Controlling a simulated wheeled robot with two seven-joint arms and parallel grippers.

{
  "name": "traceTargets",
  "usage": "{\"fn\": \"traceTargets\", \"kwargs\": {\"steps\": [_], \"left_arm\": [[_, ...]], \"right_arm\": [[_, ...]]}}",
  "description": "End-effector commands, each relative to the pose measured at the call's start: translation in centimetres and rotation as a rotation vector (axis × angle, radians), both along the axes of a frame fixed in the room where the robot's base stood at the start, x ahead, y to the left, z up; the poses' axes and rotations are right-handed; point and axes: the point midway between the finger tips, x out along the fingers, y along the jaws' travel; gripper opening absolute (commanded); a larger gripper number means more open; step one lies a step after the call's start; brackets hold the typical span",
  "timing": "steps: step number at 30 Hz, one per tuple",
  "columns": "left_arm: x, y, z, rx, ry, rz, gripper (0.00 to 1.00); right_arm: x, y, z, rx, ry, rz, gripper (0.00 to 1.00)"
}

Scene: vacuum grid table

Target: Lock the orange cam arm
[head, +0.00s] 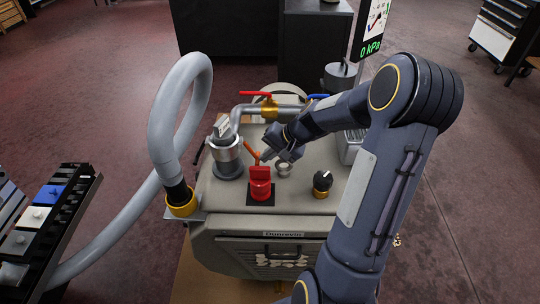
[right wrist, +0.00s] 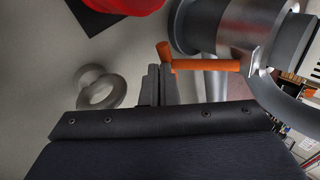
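The orange cam arm (right wrist: 207,66) is attached to the side of a silver-and-grey cam coupling (head: 227,158) on top of the grey machine. It also shows in the head view (head: 250,151), running from the coupling toward my right gripper. My right gripper (right wrist: 159,72) has its fingers together with nothing visible between them. Its fingertips are right beside the free, bent end of the orange arm; I cannot tell whether they touch. In the head view my right gripper (head: 266,157) hangs over the machine top, just right of the coupling. My left gripper is out of view.
A red switch (head: 260,183) stands in front of the gripper, and a black knob (head: 322,183) to its right. A small metal ring (head: 284,169) lies close by. A red-handled valve pipe (head: 270,107) is behind. A thick grey hose (head: 160,115) loops on the left.

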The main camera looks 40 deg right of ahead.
Motion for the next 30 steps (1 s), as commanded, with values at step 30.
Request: {"fn": "traceTargets", "kwargs": {"steps": [30], "left_arm": [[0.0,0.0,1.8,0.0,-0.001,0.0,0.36]], "right_arm": [[-4.0,-2.7,6.3,-0.001,0.001,-0.001,0.0]]}}
